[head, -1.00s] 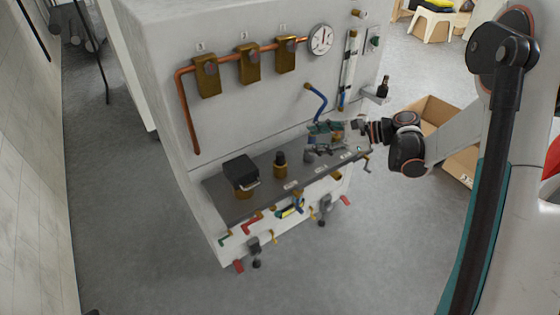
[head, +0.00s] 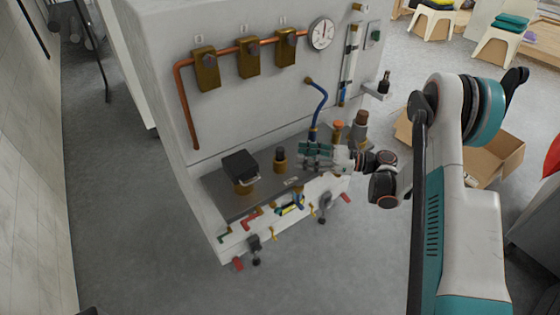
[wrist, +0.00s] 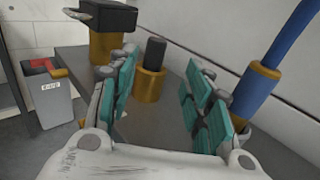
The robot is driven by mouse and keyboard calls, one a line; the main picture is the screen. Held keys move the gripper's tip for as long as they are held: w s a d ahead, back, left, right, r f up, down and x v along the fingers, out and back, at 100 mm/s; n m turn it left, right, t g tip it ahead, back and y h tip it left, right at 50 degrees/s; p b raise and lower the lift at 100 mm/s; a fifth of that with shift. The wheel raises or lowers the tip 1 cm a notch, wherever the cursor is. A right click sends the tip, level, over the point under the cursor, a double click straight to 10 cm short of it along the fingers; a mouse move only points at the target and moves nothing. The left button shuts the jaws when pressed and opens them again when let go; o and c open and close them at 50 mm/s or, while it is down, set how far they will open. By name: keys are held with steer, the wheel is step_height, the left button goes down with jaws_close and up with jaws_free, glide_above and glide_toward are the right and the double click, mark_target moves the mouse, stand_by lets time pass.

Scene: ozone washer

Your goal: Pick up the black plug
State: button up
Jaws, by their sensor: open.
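The black plug (head: 279,154) is a short dark cylinder standing upright in a brass socket (head: 280,167) on the grey shelf of the washer. In the wrist view the plug (wrist: 155,53) and its brass socket (wrist: 150,86) show ahead, between my teal fingers. My gripper (head: 303,153) is just right of the plug in the head view, with its fingers pointing left at it. In the wrist view my gripper (wrist: 160,78) is open and empty. The fingers look apart from the plug; the exact gap is hard to tell.
A black box-shaped part (head: 240,168) on a brass base stands left of the plug. A blue hose (head: 320,108) rises behind my gripper. Orange-topped (head: 337,130) and brown-topped (head: 361,120) cylinders stand to the right. Handles and valves (head: 291,206) line the front edge.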

mark_target(280, 151)
steer(key=a, duration=0.3)
steer(key=shift+w+b, duration=0.25)
steer(key=shift+b, duration=0.05)
steer(key=shift+w+a+r+b, duration=0.15)
steer(key=shift+a+b, duration=0.45)
steer(key=shift+a, duration=0.75)
steer(key=shift+w+a+r+b, duration=0.15)
steer(key=shift+a+b, duration=0.45)
steer(key=shift+a, duration=0.75)
steer(key=shift+s+r, duration=0.1)
steer(key=shift+s, duration=0.05)
steer(key=c, duration=1.1)
